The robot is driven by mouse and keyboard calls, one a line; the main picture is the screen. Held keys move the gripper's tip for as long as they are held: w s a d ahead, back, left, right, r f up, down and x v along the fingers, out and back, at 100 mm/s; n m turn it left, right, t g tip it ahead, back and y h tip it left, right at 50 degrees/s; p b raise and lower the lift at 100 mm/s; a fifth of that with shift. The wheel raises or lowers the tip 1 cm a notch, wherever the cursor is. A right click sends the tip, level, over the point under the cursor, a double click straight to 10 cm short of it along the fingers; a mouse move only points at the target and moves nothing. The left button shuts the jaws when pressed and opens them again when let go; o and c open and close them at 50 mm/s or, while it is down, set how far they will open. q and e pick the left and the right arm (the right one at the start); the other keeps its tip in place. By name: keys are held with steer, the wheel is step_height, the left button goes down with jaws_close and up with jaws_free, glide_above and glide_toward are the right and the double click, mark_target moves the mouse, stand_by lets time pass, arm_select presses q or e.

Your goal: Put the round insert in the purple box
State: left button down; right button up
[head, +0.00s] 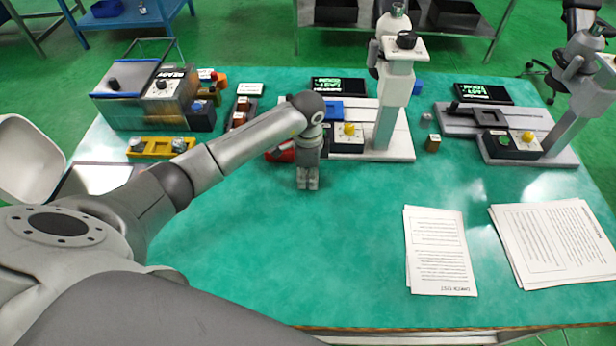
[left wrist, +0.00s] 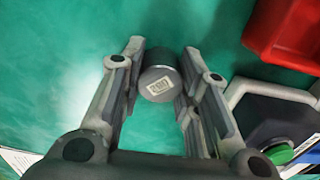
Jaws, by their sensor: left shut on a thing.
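The round insert (left wrist: 158,78), a dark grey cylinder with a small printed label on its flat end, is between the fingers of my left gripper in the left wrist view (left wrist: 163,58). The gripper is shut on it. In the head view my left gripper (head: 308,184) points down over the green tabletop, left of the middle microscope stand, and the insert cannot be made out there. I cannot make out a clearly purple box. A blue box (head: 333,110) lies behind the gripper. My right gripper is not in view.
A red box (left wrist: 285,35) and a black control box (left wrist: 270,118) are close to the right of the gripper. A white-based stand (head: 395,125) rises right of it. Papers (head: 438,250) lie at front right. The front middle of the table (head: 300,250) is clear.

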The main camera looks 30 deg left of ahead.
mark_target(308, 174)
arm_select(q)
steer(key=shift+r, duration=0.5)
step_height(308, 174, up, 2)
steer(key=shift+r+b, duration=0.2)
steer(key=shift+b, duration=0.4)
steer(key=s+d+r+p, duration=0.2)
steer(key=s+d+r, duration=0.5)
steer(key=s, duration=0.5)
step_height(308, 174, up, 3)
steer(key=shift+f, duration=0.15)
steer(key=shift+s+a, duration=0.1)
